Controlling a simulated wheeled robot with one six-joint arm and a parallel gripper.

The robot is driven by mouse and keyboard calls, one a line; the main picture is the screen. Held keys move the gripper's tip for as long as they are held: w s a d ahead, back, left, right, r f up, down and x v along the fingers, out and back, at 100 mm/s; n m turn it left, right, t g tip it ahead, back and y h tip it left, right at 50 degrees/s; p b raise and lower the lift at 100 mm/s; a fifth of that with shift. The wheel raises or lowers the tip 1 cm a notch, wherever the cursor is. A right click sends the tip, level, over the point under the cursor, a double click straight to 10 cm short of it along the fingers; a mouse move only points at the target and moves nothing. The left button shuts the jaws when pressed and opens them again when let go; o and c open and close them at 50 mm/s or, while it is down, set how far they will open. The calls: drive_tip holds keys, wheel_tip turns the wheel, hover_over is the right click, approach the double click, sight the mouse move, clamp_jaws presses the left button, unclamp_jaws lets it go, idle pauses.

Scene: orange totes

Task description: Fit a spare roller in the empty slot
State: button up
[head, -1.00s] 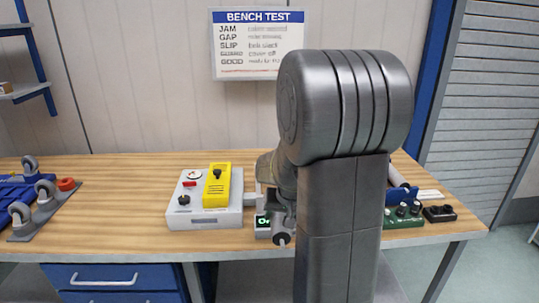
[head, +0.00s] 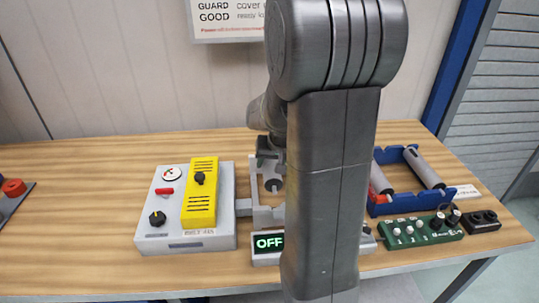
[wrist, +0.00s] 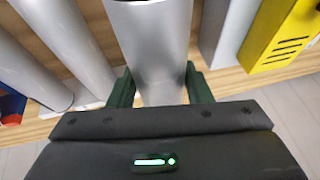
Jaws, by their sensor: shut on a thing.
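My gripper (head: 270,158) is over the grey-white fixture (head: 262,217) beside the control box. In the wrist view my gripper (wrist: 160,88) has dark green fingers on both sides of a silver roller (wrist: 152,40), shut on it. The held roller's end (head: 273,185) shows below the gripper in the head view. My arm hides much of the fixture, and I cannot tell whether the roller touches it. A blue rack (head: 382,209) at the right holds a grey roller (head: 425,167) and another roller with a red end (head: 379,180). The empty slot is not clearly visible.
The control box (head: 153,228) with a yellow cover (head: 200,207) stands left of the fixture. A display (head: 268,243) reading OFF is in front. A green switch board (head: 420,232) and a black block (head: 481,221) lie at the right. The bench at the back left is clear.

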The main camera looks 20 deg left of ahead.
drive_tip(key=shift+f+b, duration=1.7)
drive_tip(key=shift+f, duration=0.75)
drive_tip(key=shift+s+f, duration=0.15)
drive_tip(key=shift+f+b, duration=0.7)
drive_tip(key=shift+b, duration=0.15)
drive_tip(key=shift+f, duration=0.25)
drive_tip(key=o, duration=1.3)
drive_tip(key=shift+o, duration=0.2)
drive_tip(key=shift+d+r, duration=0.1)
drive_tip(key=v, duration=1.3)
drive_tip(key=shift+r, duration=0.3)
drive_tip(key=shift+s, duration=0.1)
